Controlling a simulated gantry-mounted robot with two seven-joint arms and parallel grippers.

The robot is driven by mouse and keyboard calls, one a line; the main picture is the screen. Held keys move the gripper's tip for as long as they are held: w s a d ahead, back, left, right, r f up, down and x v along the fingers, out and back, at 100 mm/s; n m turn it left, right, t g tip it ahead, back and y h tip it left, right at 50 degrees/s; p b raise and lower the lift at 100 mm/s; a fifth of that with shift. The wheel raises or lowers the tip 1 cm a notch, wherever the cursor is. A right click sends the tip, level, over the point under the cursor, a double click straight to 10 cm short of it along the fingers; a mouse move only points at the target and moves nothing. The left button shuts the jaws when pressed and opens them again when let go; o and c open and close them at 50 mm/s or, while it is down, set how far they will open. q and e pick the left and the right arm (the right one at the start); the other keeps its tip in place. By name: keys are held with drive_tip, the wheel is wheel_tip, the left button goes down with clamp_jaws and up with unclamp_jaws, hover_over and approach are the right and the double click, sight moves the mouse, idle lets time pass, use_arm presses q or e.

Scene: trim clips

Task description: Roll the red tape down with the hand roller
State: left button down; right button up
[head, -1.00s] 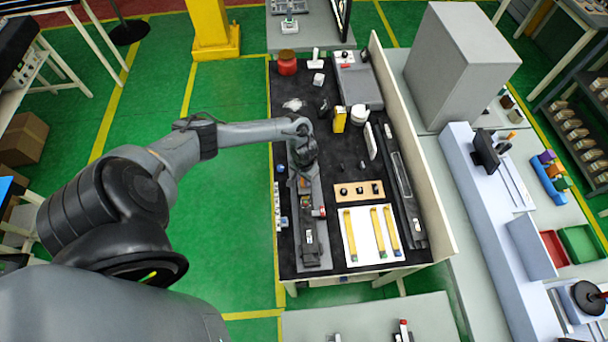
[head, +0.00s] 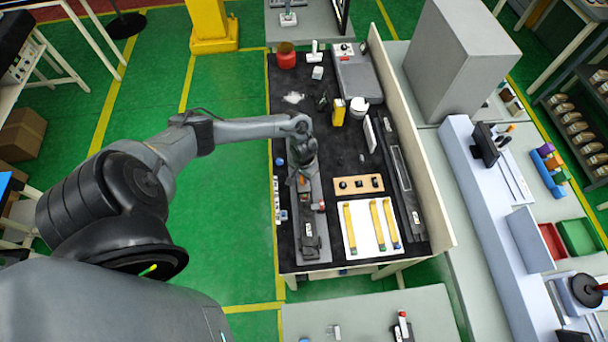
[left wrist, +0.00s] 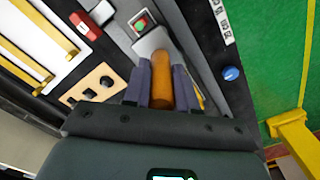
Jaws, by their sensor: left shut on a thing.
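My left gripper (head: 303,180) is over the long grey trim piece (head: 312,246) on the left side of the black worktable. In the left wrist view its fingers (left wrist: 161,90) are shut on the orange handle of the hand roller (left wrist: 160,82). The roller's pale grey head points away from the fingers, over the trim. A small red square with a green middle (left wrist: 140,22) shows just beyond the head. I cannot tell whether this is the red tape, or whether the roller touches it. My right gripper is not in view.
A wooden block with three dark knobs (head: 358,184) and a white panel with yellow strips (head: 370,232) lie right of the trim. A red and white item (left wrist: 85,25) lies beside the trim. A red pot (head: 286,58) stands at the back. A low wall edges the table's right side.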

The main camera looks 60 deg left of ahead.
use_arm(q)
drive_tip(key=shift+r, duration=3.9)
drive_tip(key=shift+w, duration=0.1)
drive_tip(key=shift+w+r, duration=0.1)
drive_tip(key=shift+w+r, duration=0.15)
drive_tip(key=shift+w, duration=0.05)
drive_tip(key=w+d+r+m, duration=0.4)
drive_tip(key=w+d+r, duration=1.1)
drive_tip(key=w+r, duration=0.15)
drive_tip(key=d+r+m, duration=0.2)
drive_tip(key=d, duration=0.5)
drive_tip(key=s+d+f, duration=0.1)
drive_tip(key=s+f, duration=0.3)
drive_tip(key=s, duration=0.5)
drive_tip(key=shift+s+d+n, duration=0.25)
drive_tip(key=shift+d+n, duration=0.1)
drive_tip(key=shift+n, duration=0.05)
